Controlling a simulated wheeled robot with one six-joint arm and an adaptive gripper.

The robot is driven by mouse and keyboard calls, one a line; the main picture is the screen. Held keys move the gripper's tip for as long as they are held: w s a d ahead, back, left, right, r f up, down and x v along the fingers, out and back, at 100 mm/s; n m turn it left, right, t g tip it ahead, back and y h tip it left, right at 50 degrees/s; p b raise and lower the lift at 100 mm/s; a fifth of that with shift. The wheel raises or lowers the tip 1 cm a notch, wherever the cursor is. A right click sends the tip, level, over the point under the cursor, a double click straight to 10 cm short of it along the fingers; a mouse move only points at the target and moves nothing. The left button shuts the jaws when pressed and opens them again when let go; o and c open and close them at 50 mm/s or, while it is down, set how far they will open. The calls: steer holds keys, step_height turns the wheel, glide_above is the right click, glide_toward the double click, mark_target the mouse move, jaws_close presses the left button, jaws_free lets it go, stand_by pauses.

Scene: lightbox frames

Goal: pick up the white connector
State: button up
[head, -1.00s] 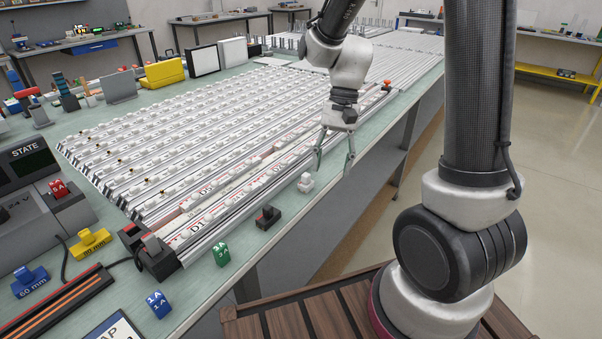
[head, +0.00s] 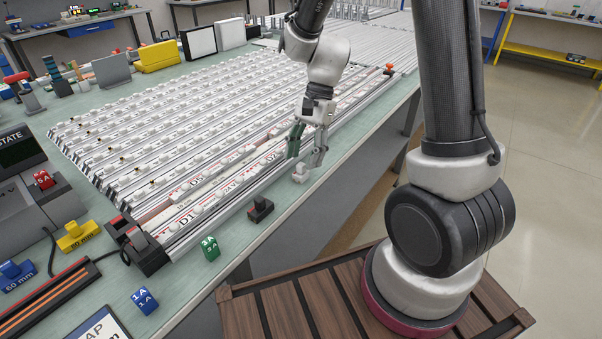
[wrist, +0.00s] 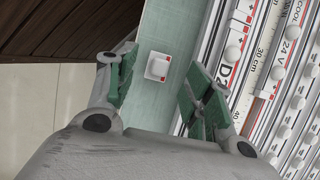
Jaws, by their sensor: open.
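The white connector (head: 300,173) is a small white block standing on the green bench top near its front edge. In the wrist view the connector (wrist: 158,67) shows red marks on its right side and lies ahead of the fingertips, between their lines. My gripper (head: 306,156) is open and empty, with its green-padded fingers spread just above and behind the connector. In the wrist view my gripper (wrist: 160,80) has one finger on each side, and neither touches the connector.
Rails with white parts and printed labels (head: 190,205) fill the bench behind the connector. A black block (head: 260,209), a green block (head: 210,248) and a blue block (head: 145,301) stand along the front edge. Bare bench top surrounds the connector.

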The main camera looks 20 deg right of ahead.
mark_target(302, 163)
steer(key=x, duration=0.4)
steer(key=c, duration=1)
